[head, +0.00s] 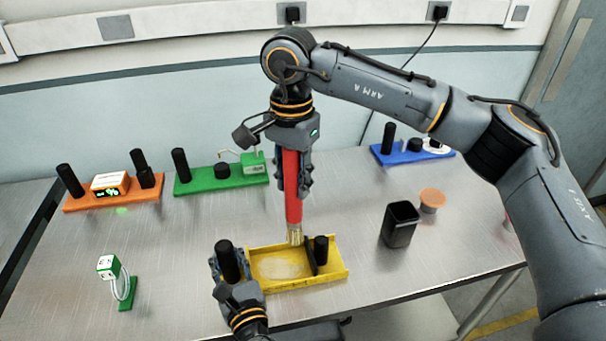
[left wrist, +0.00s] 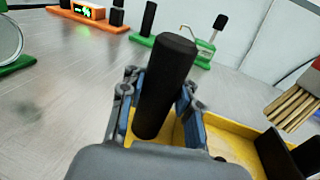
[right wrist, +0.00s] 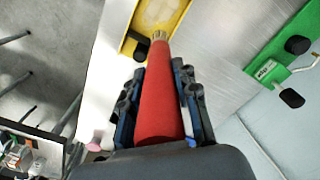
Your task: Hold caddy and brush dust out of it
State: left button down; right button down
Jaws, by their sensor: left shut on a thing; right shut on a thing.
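The yellow caddy (head: 337,272) sits on the metal table, with a pale dust patch (head: 284,267) on its floor and black posts at both ends. My left gripper (head: 229,268) is shut on the caddy's left black post (left wrist: 165,85); its fingers show on either side in the left wrist view. My right gripper (head: 292,170) is shut on the red handle of the brush (head: 292,195), which points down. The brush's pale bristles (head: 295,235) are over the caddy near its back wall; I cannot tell whether they touch it. The right wrist view shows the red handle (right wrist: 160,100) between the fingers.
Orange (head: 90,202), green (head: 195,186) and blue (head: 390,157) modules stand along the back. A black cup (head: 400,225) and an orange-topped object (head: 431,198) stand right of the caddy. A green-and-white plug stand (head: 108,267) is at left. The table between is clear.

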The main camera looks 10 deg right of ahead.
aim_at(293, 206)
jog(key=shift+f, duration=2.5)
jog(key=shift+f, duration=0.75)
jog(key=shift+a, duration=0.15)
jog(key=shift+a+r, duration=0.1)
jog(key=shift+a, duration=0.7)
jog(key=a, duration=0.6)
